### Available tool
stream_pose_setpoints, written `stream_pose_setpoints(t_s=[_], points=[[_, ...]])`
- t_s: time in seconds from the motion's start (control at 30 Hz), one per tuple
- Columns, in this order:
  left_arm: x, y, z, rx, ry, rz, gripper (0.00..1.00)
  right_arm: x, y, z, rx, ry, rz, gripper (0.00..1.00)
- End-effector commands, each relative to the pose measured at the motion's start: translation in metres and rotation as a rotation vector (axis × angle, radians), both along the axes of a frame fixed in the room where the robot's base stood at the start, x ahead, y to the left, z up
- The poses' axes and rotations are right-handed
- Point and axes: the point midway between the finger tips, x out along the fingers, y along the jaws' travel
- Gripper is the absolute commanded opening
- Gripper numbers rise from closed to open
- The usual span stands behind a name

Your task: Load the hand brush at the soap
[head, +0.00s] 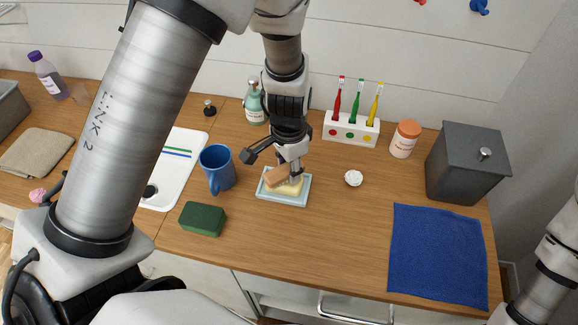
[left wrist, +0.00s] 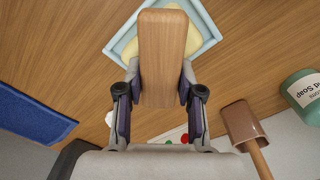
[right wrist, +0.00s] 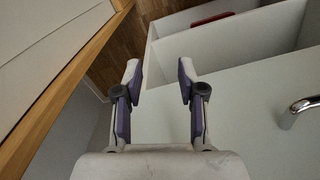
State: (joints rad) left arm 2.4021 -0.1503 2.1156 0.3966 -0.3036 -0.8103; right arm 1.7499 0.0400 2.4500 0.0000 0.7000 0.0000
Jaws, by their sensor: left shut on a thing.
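The hand brush (head: 277,176) has a light wooden back, and it also fills the middle of the left wrist view (left wrist: 163,55). My left gripper (head: 290,168) is shut on the brush and holds it over the yellow soap (head: 290,188). The soap lies in a pale blue dish (head: 284,201) on the counter; the dish also shows in the left wrist view (left wrist: 207,22). The brush's bristles are hidden, so I cannot tell whether they touch the soap. My right gripper (right wrist: 158,75) is open and empty, low in front of the white cabinet and drawer.
A blue mug (head: 217,168) stands just left of the dish, with a green sponge (head: 203,219) in front of it. A white cap (head: 353,178), toothbrush holder (head: 351,130) and blue cloth (head: 437,255) are to the right. A drawer handle (right wrist: 303,105) is near my right gripper. The counter before the dish is clear.

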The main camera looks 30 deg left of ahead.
Motion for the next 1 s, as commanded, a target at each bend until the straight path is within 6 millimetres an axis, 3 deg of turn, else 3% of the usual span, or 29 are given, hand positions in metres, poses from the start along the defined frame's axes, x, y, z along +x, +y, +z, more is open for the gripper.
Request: stream_pose_setpoints(t_s=[0.33, 1.0], points=[[-0.001, 0.000, 0.003, 0.000, 0.004, 0.000, 0.09, 0.000, 0.000, 0.003, 0.000, 0.000, 0.000, 0.40], [0.000, 0.000, 0.068, 0.001, 0.001, -0.001, 0.09, 0.000, 0.000, 0.059, 0.000, 0.000, 0.000, 0.40]])
